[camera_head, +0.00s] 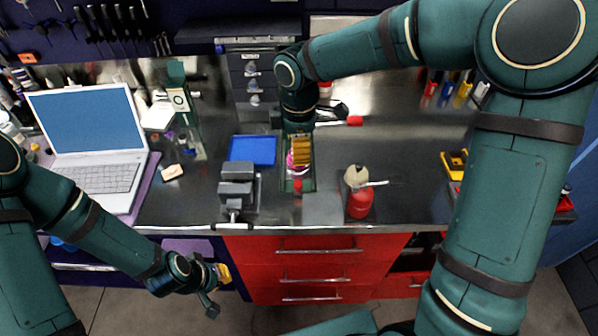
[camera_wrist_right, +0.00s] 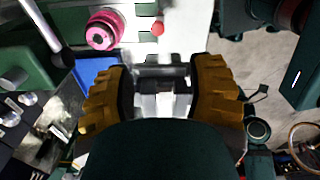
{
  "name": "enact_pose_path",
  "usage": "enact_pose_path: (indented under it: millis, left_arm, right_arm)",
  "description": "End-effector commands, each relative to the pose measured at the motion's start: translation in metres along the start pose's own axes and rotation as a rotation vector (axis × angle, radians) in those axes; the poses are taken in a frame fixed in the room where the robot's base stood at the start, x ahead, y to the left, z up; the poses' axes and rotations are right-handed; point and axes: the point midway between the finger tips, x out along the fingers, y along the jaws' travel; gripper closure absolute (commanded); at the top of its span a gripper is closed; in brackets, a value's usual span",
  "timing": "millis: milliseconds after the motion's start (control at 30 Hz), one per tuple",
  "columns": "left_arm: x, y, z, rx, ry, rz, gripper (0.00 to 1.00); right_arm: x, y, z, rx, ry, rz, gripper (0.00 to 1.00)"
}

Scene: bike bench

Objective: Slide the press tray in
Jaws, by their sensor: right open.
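A narrow green-edged piece (camera_head: 312,182), which looks like the press tray, lies on the bench with a pink round part (camera_head: 291,160) and a small red knob (camera_head: 298,186) on it. The pink part (camera_wrist_right: 103,30) and red knob (camera_wrist_right: 157,28) also show in the right wrist view. My right gripper (camera_head: 302,150) is above this piece and covers part of it. Its yellow fingers (camera_wrist_right: 160,92) are spread, with grey metal visible between them; contact cannot be told. My left gripper (camera_head: 217,285) hangs in front of the bench, away from the tray; its finger opening is unclear.
A grey vise (camera_head: 237,190) and blue tray (camera_head: 252,150) are left of my right gripper. A red bottle (camera_head: 360,203) stands to the right. A laptop (camera_head: 90,140) is at the left. The bench (camera_head: 410,140) has bare steel at right.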

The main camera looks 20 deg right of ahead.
Motion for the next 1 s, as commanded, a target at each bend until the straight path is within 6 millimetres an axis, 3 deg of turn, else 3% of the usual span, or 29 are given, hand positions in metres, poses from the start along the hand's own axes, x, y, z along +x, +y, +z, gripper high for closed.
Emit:
enact_pose_path:
  millis: [133,267,700,1000]
  left_arm:
    - [-0.001,0.0,-0.001,-0.001,0.001,0.0,1.0]
    - [0.001,-0.001,0.0,-0.001,0.002,-0.001,1.0]
    - [0.014,-0.005,0.002,0.0,0.0,-0.003,1.0]
    - [0.019,-0.007,0.005,0.002,-0.006,-0.002,1.0]
  right_arm:
    - [-0.004,0.001,0.001,-0.015,-0.011,0.003,0.45]
    - [0.006,0.001,0.002,-0.016,-0.013,0.001,0.45]
    - [0.09,0.0,0.003,-0.015,-0.011,-0.002,0.45]
    - [0.127,0.001,0.003,-0.014,-0.01,0.001,0.45]
